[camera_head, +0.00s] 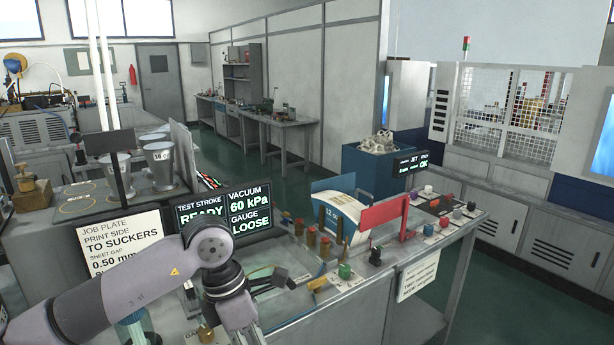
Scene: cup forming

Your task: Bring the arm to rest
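My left arm (130,290) comes in from the lower left and bends at a grey joint over the front of the workbench. Dark parts that look like its gripper (272,281) show just right of the wrist, above the bench top. The wrist partly hides them, and I cannot tell whether the fingers are open or shut. I see nothing clearly held. My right gripper is not in view.
A job plate sign (120,245) and a display (225,212) reading "READY", "60 kPa" and "LOOSE" stand close behind the arm. Brown posts (311,237), a red panel (383,214) and coloured knobs (344,271) are to the right. Cups (160,165) stand at back left.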

